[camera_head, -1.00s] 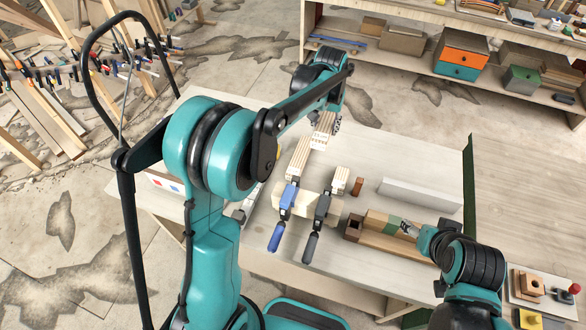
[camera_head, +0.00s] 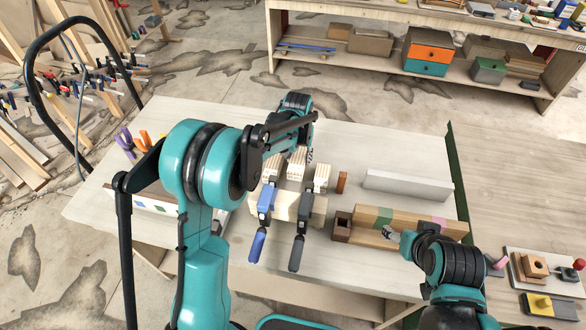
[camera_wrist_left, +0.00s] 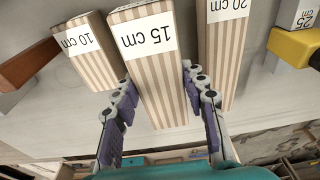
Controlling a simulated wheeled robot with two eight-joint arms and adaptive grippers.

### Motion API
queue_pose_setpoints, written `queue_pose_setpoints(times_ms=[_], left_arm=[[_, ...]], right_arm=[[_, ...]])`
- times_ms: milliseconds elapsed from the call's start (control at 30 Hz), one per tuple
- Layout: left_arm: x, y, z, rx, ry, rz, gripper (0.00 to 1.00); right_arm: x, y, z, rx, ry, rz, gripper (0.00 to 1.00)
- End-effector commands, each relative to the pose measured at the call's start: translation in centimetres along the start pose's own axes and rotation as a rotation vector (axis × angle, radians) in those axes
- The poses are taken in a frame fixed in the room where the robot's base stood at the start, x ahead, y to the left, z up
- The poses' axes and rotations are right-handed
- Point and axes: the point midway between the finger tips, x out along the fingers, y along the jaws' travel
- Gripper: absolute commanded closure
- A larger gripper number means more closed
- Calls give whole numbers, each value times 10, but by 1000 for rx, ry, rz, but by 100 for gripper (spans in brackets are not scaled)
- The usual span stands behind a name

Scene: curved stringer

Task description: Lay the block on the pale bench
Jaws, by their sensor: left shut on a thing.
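The striped wood block marked 15 cm (camera_wrist_left: 152,70) stands between the fingers of my left gripper (camera_wrist_left: 158,80), which is shut on its sides. In the head view this left gripper (camera_head: 307,155) is at the middle block (camera_head: 297,168), partly hidden by my arm. I cannot tell whether the held block touches the pale bench (camera_head: 380,150) below. My right gripper (camera_head: 393,233) is by a wooden trough; its fingers are too small to read.
Two clamps (camera_head: 266,200) grip a pale wood piece in front of the blocks. A red-brown piece (camera_head: 342,182) and a long light bar (camera_head: 408,187) lie to the right. The bench's back right is clear.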

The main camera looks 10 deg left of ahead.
Motion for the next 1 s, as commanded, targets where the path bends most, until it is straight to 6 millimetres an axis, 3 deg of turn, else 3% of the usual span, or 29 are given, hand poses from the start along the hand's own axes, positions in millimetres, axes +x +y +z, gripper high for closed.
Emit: queue_pose_setpoints(times_ms=[367,733,767,833,1000], left_arm=[[43,0,6,0,0,0,92],[48,0,7,0,0,0,92],[48,0,7,0,0,0,55],[47,0,7,0,0,0,37],[47,0,7,0,0,0,37]], right_arm=[[8,0,6,0,0,0,37],[11,0,8,0,0,0,37],[11,0,8,0,0,0,37],[10,0,7,0,0,0,37],[10,0,7,0,0,0,37]])
